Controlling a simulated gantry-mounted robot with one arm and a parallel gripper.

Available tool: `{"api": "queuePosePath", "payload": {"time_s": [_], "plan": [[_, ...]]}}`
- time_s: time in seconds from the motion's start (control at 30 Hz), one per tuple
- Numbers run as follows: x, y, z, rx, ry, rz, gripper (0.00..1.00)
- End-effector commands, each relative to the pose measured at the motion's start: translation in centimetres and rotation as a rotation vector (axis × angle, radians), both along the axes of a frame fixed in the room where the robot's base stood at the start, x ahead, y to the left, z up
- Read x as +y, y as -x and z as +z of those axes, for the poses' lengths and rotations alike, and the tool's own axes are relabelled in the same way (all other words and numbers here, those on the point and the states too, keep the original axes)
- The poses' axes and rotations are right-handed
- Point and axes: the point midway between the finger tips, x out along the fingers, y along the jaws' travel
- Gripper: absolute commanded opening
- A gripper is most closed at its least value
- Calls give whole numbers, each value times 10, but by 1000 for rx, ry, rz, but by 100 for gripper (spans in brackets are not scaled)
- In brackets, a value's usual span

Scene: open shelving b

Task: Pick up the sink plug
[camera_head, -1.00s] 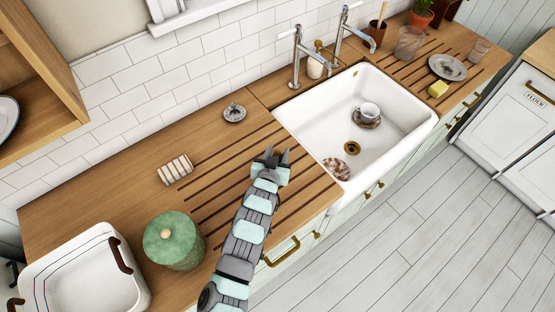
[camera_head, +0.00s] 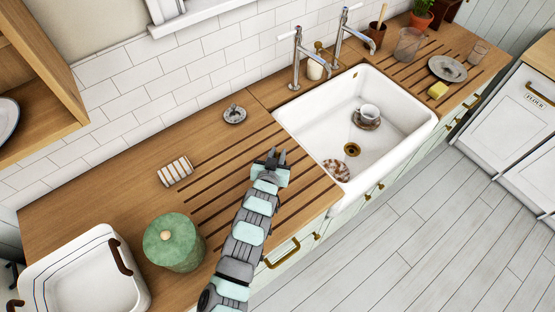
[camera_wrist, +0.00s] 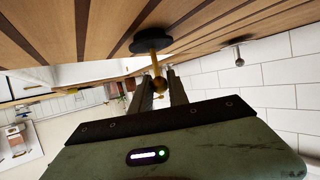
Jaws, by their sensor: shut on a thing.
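The sink plug (camera_wrist: 152,43) shows in the wrist view as a dark round disc with a brass stem and a brass ball at its end. The disc is at the wooden counter surface; I cannot tell whether it touches. My gripper (camera_wrist: 160,85) is shut on the plug's brass end, with one finger on each side. In the head view my gripper (camera_head: 272,154) is low over the grooved drainboard, left of the sink. The plug cannot be made out there.
The white sink (camera_head: 395,125) holds a cup on a saucer (camera_head: 367,119) and a patterned dish (camera_head: 336,171). The counter around my gripper is clear.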

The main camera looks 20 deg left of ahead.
Motion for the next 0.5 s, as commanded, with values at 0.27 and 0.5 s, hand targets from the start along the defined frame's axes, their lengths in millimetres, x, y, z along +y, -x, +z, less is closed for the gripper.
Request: {"api": "queuePosePath", "payload": {"time_s": [0.27,0.5], "plan": [[1,0,9,-1,1,0,0],[2,0,61,-7,-4,1,0]]}}
